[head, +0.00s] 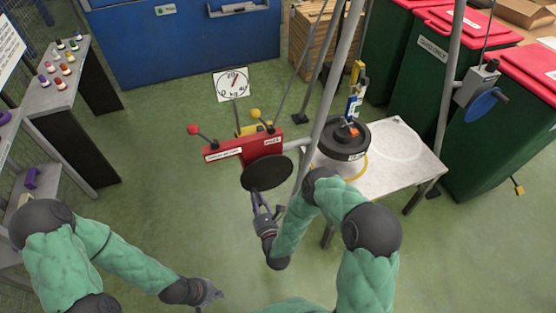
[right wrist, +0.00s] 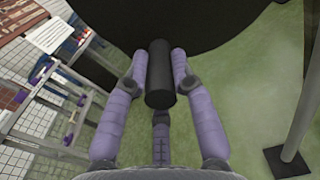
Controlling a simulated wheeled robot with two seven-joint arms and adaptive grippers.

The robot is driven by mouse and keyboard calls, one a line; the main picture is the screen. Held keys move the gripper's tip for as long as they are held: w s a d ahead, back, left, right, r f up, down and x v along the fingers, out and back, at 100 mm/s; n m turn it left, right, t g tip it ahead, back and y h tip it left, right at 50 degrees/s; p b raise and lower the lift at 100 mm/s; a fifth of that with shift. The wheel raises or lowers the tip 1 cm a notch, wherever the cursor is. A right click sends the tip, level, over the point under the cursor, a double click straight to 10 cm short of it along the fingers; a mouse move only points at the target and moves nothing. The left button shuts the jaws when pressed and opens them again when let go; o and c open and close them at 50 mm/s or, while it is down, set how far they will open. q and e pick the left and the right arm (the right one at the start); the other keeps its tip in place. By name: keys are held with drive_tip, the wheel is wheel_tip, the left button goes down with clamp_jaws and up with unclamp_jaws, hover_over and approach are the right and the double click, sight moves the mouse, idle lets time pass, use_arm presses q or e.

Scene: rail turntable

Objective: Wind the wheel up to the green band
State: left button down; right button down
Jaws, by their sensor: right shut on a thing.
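The dark wheel (head: 267,173) is a flat black disc in front of the red housing (head: 240,148) in the head view. It fills the top of the right wrist view (right wrist: 215,25). Its black cylindrical handle (right wrist: 160,75) points toward my right wrist. My right gripper (head: 261,200) is shut on this handle, with purple fingers on both sides of it (right wrist: 160,82). My left gripper (head: 212,292) hangs low, away from the wheel; its finger opening is unclear. A white dial (head: 232,84) with a red needle stands behind the housing. I cannot make out a green band.
A grey table (head: 400,150) holds a round black weight (head: 342,140) right of the wheel. Slanting grey poles (head: 325,100) stand close to my right arm. A blue disc (head: 484,103) hangs on a post at right.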

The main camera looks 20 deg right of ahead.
drive_tip(key=shift+w+a+r+p, duration=0.1)
drive_tip(key=shift+a+r+p, duration=0.6)
drive_tip(key=shift+r, duration=0.4)
drive_tip(key=shift+a, duration=0.1)
drive_tip(key=c, duration=0.8)
unclamp_jaws()
drive_tip(key=shift+c, duration=0.2)
drive_tip(key=shift+f, duration=0.1)
drive_tip(key=shift+s, duration=0.35)
drive_tip(key=s, duration=0.7)
drive_tip(key=shift+s, duration=0.25)
